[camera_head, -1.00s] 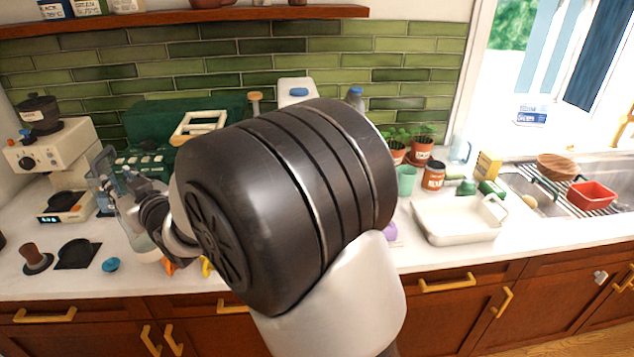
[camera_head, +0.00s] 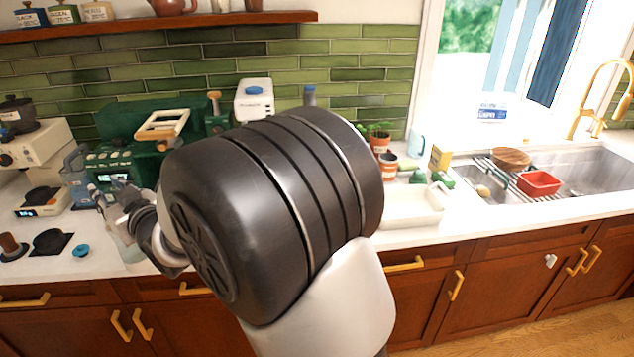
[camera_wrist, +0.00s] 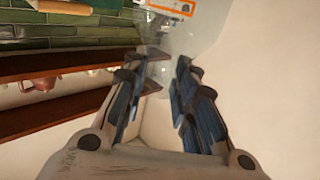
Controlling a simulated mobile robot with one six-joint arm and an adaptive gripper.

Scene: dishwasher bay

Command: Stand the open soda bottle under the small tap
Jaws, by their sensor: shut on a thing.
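My gripper (camera_head: 108,203) is at the left of the head view, beyond my large dark arm joint, over the counter's left part. In the wrist view its two dark blue-grey fingers (camera_wrist: 160,85) are shut on a clear, see-through thing (camera_wrist: 190,30), which seems to be the soda bottle. The clear body also shows faintly below the gripper in the head view (camera_head: 122,238); its mouth and tilt I cannot make out. A tall gold tap (camera_head: 603,72) stands behind the sink at the far right. I cannot make out a separate small tap clearly.
The sink (camera_head: 590,175) holds a rack with a red tub (camera_head: 539,184) and a wooden bowl (camera_head: 511,158). A white tray (camera_head: 410,207) lies on the counter left of it. A green machine (camera_head: 140,130) and a cream coffee machine (camera_head: 35,150) stand at the left.

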